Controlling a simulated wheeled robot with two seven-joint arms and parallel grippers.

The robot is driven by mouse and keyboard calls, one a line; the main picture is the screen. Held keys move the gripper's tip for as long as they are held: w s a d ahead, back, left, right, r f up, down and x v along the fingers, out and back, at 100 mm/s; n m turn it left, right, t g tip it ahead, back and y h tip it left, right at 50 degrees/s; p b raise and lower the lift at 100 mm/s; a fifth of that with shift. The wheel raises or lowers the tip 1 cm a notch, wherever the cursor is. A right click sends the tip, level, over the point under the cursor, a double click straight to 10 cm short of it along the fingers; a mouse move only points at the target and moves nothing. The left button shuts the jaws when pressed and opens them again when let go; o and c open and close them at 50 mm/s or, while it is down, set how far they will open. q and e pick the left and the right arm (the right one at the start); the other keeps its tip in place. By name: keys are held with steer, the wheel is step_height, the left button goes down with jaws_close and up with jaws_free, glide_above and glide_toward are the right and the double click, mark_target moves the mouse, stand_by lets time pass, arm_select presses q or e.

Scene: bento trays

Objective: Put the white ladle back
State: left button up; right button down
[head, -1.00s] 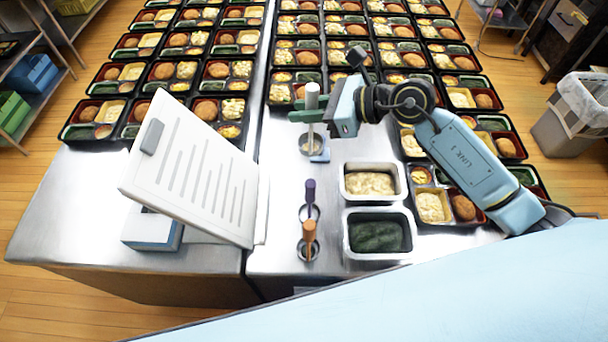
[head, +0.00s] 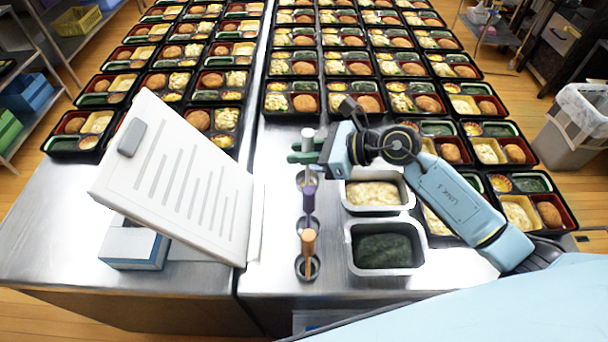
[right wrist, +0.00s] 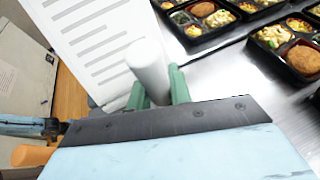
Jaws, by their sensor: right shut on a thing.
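The white ladle shows as a white handle (head: 308,137), roughly upright, between the green fingers of my right gripper (head: 306,152). The right wrist view shows the white handle (right wrist: 148,72) gripped between the green fingers (right wrist: 160,88). Its lower end is mostly hidden behind the gripper and the purple handle, so I cannot tell whether it sits in the rear holder. A purple-handled ladle (head: 309,198) stands in a round metal holder just in front, and an orange-handled one (head: 308,242) stands in the nearest holder. My left gripper is out of view.
A metal pan of pale food (head: 374,194) and a pan of dark green food (head: 384,250) stand right of the ladles. A white clipboard-like board (head: 180,175) leans at the left. Rows of bento trays (head: 297,104) fill the back. Bare steel counter lies left of the holders.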

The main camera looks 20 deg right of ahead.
mark_target(303, 180)
steer(key=shift+f+b, duration=0.3)
steer(key=shift+f, duration=2.35)
steer(key=c, duration=1.7)
jaws_free()
steer(key=shift+f, duration=0.1)
steer(key=o, duration=0.4)
